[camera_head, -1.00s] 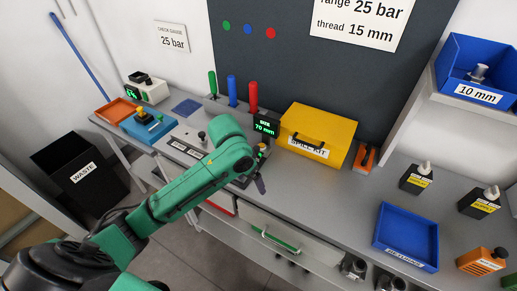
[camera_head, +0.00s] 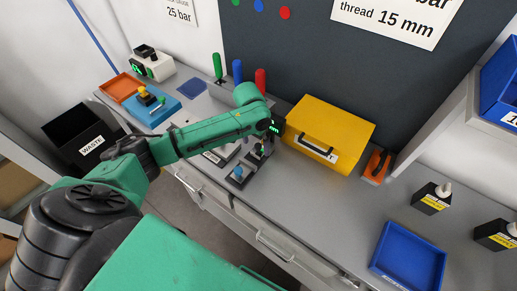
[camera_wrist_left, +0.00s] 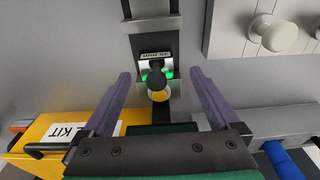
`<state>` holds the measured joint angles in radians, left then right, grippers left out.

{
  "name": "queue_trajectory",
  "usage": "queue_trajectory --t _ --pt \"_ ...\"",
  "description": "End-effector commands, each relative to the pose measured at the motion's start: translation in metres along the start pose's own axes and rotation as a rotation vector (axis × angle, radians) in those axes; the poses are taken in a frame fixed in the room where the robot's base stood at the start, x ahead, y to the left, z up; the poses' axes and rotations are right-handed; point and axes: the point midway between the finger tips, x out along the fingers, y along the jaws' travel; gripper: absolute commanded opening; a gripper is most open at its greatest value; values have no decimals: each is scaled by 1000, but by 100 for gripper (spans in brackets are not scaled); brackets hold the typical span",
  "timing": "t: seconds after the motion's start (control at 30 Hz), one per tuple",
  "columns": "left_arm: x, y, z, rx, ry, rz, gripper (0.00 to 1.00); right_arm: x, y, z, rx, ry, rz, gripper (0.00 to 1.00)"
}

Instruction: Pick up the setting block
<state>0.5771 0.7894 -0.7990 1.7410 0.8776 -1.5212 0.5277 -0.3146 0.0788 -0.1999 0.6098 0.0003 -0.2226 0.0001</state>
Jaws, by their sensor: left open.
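My left gripper (camera_wrist_left: 160,76) is open, with its two purple fingers on either side of a small block with a round black knob (camera_wrist_left: 156,77). The block has a white label above the knob, too small to read, and green lights beside it. It stands on a dark stand (camera_wrist_left: 151,46); I cannot tell for sure that it is the setting block. In the head view the dark stand (camera_head: 240,175) shows on the bench beside the arm's end, with a blue piece on it. My right gripper is not in view.
A yellow kit box (camera_head: 326,132) stands close to the right of the arm's end. Green, blue and red handles (camera_head: 238,70) stand behind it. Bare bench (camera_head: 330,195) lies in front of the kit.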

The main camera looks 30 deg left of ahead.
Motion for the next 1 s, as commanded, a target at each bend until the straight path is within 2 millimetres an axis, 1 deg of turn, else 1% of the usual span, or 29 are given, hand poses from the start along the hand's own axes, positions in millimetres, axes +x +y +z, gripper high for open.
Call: queue_trajectory --t 0.03,0.1,0.17,0.27,0.4,0.43,0.47,0.5,0.57,0.6,0.67,1.0 --pt "5 4 -2 -1 -4 2 95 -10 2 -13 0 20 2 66" --pt "21 5 -2 -1 -4 0 95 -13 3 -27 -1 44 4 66" --pt "30 4 -2 -1 -3 0 95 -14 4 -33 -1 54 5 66" --pt "37 4 -2 1 0 -1 95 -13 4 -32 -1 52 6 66" --pt "37 4 -2 1 0 -1 95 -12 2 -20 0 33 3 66" --pt "37 4 -2 1 0 -1 87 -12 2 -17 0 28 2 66" --pt "37 4 -2 1 0 -1 76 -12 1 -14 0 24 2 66" --pt "37 4 -2 1 0 -1 61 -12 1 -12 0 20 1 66" --pt "37 4 -2 1 0 0 38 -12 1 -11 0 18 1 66" --pt "37 4 -2 1 0 0 22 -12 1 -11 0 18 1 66" --pt "37 4 -2 1 0 0 0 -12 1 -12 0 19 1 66" --pt "33 4 -4 0 4 0 0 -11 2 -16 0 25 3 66"
